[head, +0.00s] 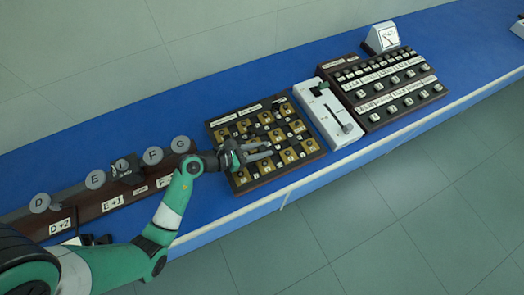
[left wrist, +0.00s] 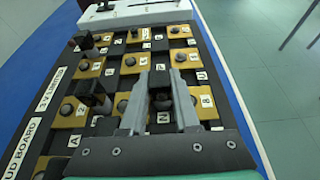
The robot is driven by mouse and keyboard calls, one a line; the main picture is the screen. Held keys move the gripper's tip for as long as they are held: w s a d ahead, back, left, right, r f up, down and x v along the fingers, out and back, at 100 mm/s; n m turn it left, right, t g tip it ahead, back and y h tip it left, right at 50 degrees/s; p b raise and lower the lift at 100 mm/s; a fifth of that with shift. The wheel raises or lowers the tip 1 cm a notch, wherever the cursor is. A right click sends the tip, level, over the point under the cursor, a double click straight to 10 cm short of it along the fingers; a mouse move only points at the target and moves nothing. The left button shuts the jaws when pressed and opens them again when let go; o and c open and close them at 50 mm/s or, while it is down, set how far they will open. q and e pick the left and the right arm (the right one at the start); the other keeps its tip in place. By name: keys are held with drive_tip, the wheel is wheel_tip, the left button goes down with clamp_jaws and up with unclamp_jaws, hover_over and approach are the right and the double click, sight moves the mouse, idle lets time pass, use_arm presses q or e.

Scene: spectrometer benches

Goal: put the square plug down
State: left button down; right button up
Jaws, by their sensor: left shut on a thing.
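My left gripper (head: 270,150) reaches over the near left part of a dark board (head: 310,157) with gold squares and round knobs. In the left wrist view its two grey fingers (left wrist: 163,78) are shut on a small dark square plug (left wrist: 161,98). The plug is low between the fingers, over or at the board near a tile lettered N; I cannot tell whether it touches the board. In the head view the plug cannot be made out between the fingers. Another dark block (left wrist: 92,93) stands on the board to the left. My right gripper is not in view.
A white slider box (head: 328,113) stands right of the board, and a brown panel with rows of buttons (head: 382,92) beyond it. A rack with lettered grey discs (head: 95,179) is at left. Bare blue bench (head: 185,112) lies behind the board.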

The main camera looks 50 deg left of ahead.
use_arm(q)
drive_tip(key=shift+f, duration=0.2)
drive_tip(key=c, duration=0.9)
unclamp_jaws()
drive_tip(key=shift+r, duration=0.1)
drive_tip(key=shift+s+r, duration=0.1)
drive_tip(key=shift+r, duration=0.1)
drive_tip(key=p+v, duration=0.3)
drive_tip(key=v, duration=0.8)
drive_tip(key=shift+s+a+r, duration=0.1)
drive_tip(key=shift+s+r, duration=0.1)
drive_tip(key=shift+s, duration=0.15)
